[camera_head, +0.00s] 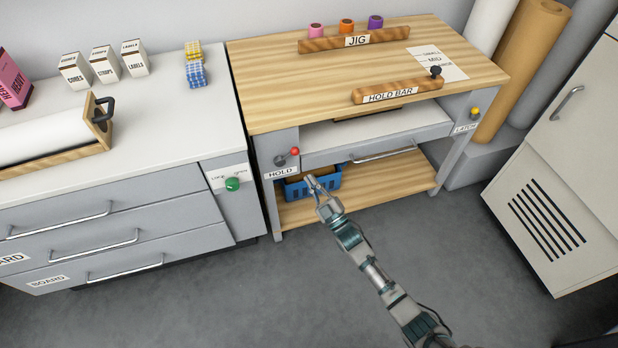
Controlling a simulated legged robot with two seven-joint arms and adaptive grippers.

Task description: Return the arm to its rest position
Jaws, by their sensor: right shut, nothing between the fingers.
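My right gripper (313,184) is shut and empty. It is at the end of my right arm (372,272), which reaches up from the lower right. The gripper shows in front of the blue basket (298,190) on the bench's lower shelf and covers part of it. It is a little below and right of the HOLD lever with its red knob (294,152). I cannot tell from this one view how far the fingertips are from the basket. My left gripper is not in view.
The wooden bench (290,90) carries the JIG bar (322,45) and the HOLD BAR (398,91). A white counter (150,120) with drawers stands left. A cabinet (575,150) and tall rolls (522,70) stand right. The grey floor (270,300) is clear.

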